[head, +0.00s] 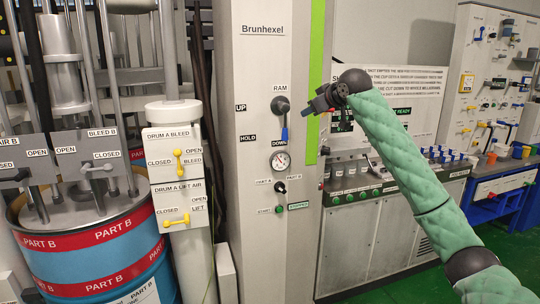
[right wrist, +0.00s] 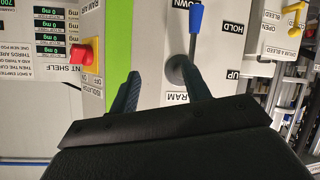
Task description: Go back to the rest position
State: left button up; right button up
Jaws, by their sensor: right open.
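My right gripper (head: 311,107) is just right of the ram lever (head: 283,112) on the grey Brunhexel cabinet (head: 240,80). The lever's blue handle (head: 284,135) points down, by the DOWN label. In the right wrist view the gripper (right wrist: 162,80) is open with nothing between its dark blue fingers. There the blue handle (right wrist: 196,18) is clear of the jaws, and one finger overlaps the lever's base in the picture; I cannot tell whether they touch. My left gripper is not in view.
A red isolator knob (right wrist: 85,54) shows left of the fingers in the right wrist view. A gauge (head: 281,161) sits below the lever. A blue and red Part B drum (head: 100,255) stands at left. A bench with cups (head: 445,156) stands behind my right arm. Green floor is at right.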

jog(key=s+d+f+m+g+h, duration=0.15)
jog(key=s+f, duration=0.65)
jog(key=f, duration=0.9)
jog(key=s+d+f+m+h, duration=0.15)
jog(key=s+f, duration=0.65)
jog(key=f, duration=0.9)
jog(key=s+f+m+g+h, duration=0.15)
jog(key=s+f, duration=0.75)
jog(key=f, duration=0.9)
jog(key=s+f+g, duration=0.2)
jog(key=s+f, duration=0.7)
jog(key=s, duration=0.4)
jog(key=s+a+f+m+g, duration=0.1)
jog(key=s+f+g, duration=0.1)
jog(key=s+f, duration=0.8)
jog(key=s+f+m+g, duration=0.1)
jog(key=s+f+g, duration=0.2)
jog(key=s+f, duration=0.7)
jog(key=s, duration=0.6)
jog(key=shift+s+a+f, duration=0.15)
jog(key=shift+s+f, duration=0.1)
jog(key=shift+s, duration=0.05)
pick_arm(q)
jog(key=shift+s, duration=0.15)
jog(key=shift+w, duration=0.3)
pick_arm(e)
jog(key=shift+w, duration=0.1)
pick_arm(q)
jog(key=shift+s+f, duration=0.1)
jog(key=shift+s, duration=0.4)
